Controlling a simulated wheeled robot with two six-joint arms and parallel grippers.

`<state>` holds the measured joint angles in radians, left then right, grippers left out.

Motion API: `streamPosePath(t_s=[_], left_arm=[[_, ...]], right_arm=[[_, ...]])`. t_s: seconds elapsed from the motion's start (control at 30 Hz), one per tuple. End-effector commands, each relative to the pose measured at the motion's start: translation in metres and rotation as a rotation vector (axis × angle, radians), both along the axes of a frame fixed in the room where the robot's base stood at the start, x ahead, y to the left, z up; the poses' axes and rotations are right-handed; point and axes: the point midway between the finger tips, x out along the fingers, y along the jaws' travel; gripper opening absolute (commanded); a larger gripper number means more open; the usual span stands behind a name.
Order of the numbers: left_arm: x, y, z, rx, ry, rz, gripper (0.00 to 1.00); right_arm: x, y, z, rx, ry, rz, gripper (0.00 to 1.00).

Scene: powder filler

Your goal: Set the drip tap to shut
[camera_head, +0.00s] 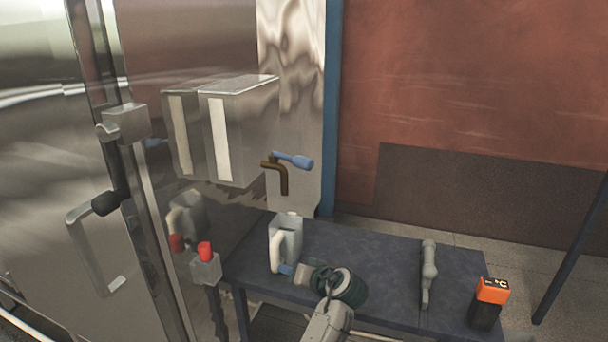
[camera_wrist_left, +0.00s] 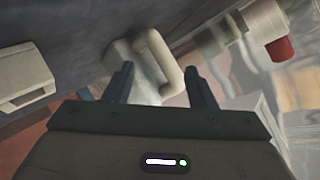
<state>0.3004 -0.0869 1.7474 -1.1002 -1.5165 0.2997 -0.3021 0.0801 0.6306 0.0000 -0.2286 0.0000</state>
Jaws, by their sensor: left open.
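The drip tap has a blue lever (camera_head: 293,160) and a brown spout (camera_head: 283,178) on the mirrored cabinet's right face. The lever points right and slightly downward; the spout turns down above the jug. A pale jug (camera_head: 290,236) stands upright on the dark table, its handle toward the left. My left gripper (camera_head: 285,269) is low beside the jug, well below the tap. In the left wrist view the gripper (camera_wrist_left: 160,68) is open, with the jug's handle (camera_wrist_left: 170,62) showing between its fingers; I cannot tell whether they touch it. My right gripper is not in view.
The dark table (camera_head: 385,262) also bears a grey tool (camera_head: 428,272) and an orange-and-black device (camera_head: 490,292). A red button on a grey box (camera_head: 205,266) stands left of the table. The cabinet door has a handle (camera_head: 90,235).

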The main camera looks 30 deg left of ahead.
Motion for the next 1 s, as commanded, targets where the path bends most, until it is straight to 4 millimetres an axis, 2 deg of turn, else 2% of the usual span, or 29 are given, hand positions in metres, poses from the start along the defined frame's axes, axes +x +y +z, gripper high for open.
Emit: streamPosePath(t_s=[0.03,0.27,0.37,0.5,0.6,0.7,0.8,1.0], left_arm=[[0.008,-0.001,0.017,0.02,-0.022,0.022,0.5],[0.044,-0.006,0.083,0.137,-0.108,0.113,0.5],[0.061,-0.011,0.124,0.203,-0.158,0.157,0.5],[0.082,-0.023,0.189,0.305,-0.234,0.222,0.5],[0.09,-0.031,0.226,0.365,-0.279,0.257,0.5],[0.094,-0.036,0.246,0.4,-0.302,0.277,0.5],[0.095,-0.034,0.255,0.415,-0.311,0.285,0.5],[0.096,-0.006,0.258,0.418,-0.31,0.286,0.5]], right_arm=[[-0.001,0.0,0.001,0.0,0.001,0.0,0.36],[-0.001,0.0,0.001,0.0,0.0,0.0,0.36],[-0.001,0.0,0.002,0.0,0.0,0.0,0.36],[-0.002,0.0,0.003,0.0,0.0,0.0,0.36],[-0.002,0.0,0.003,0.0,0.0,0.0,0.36],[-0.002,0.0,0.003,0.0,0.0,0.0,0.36],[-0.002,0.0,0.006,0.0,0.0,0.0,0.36],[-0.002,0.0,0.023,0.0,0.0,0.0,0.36]])
